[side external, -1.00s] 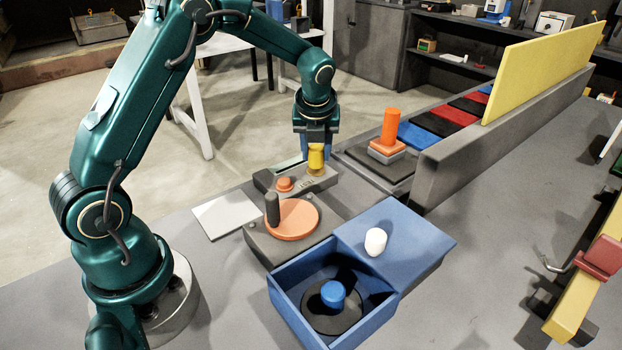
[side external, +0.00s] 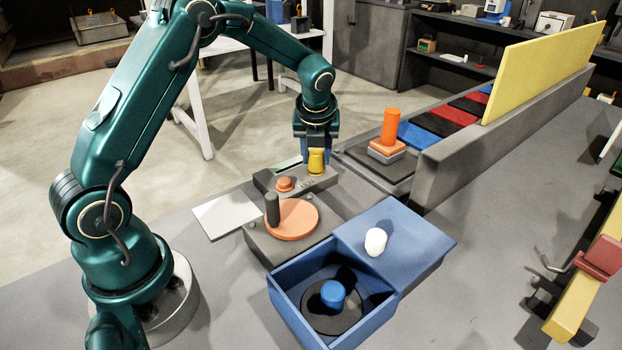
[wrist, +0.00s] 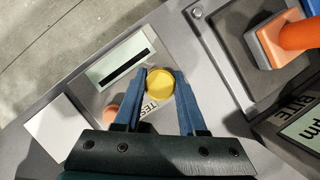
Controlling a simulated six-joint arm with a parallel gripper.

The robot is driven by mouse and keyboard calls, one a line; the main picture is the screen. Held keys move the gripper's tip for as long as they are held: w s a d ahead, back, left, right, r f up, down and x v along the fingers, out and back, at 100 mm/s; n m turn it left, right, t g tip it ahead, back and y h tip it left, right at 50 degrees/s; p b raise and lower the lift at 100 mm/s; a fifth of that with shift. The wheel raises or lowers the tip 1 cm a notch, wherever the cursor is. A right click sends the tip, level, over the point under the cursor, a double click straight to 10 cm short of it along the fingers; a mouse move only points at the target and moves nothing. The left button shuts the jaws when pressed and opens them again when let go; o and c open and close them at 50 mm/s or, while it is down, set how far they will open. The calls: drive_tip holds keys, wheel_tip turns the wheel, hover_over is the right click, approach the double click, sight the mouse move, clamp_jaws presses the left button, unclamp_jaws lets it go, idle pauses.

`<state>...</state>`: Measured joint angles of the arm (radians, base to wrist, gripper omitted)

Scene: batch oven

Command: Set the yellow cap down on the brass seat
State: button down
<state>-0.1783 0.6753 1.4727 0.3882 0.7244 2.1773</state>
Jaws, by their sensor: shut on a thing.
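The yellow cap (side external: 316,162) is upright between the blue fingers of my gripper (side external: 316,150), over the right end of a grey block (side external: 265,181) with an orange button (side external: 284,184). My gripper is shut on the cap. In the wrist view the cap (wrist: 160,84) shows as a yellow disc between the fingertips, beside a TEST label (wrist: 149,107). I cannot make out the brass seat; the cap and fingers cover the spot below. Whether the cap touches the block I cannot tell.
An orange disc with a black handle (side external: 291,219) is in front. An open blue box (side external: 290,306) holds a blue knob (side external: 333,293); a white knob (side external: 376,241) is on its lid. An orange post (side external: 390,127) stands to the right. A pale plate (side external: 226,215) lies left.

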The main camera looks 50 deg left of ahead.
drive_tip(key=shift+f, duration=0.3)
drive_tip(key=shift+c, duration=2)
unclamp_jaws()
drive_tip(key=shift+r, duration=0.1)
drive_tip(key=shift+v, duration=2.5)
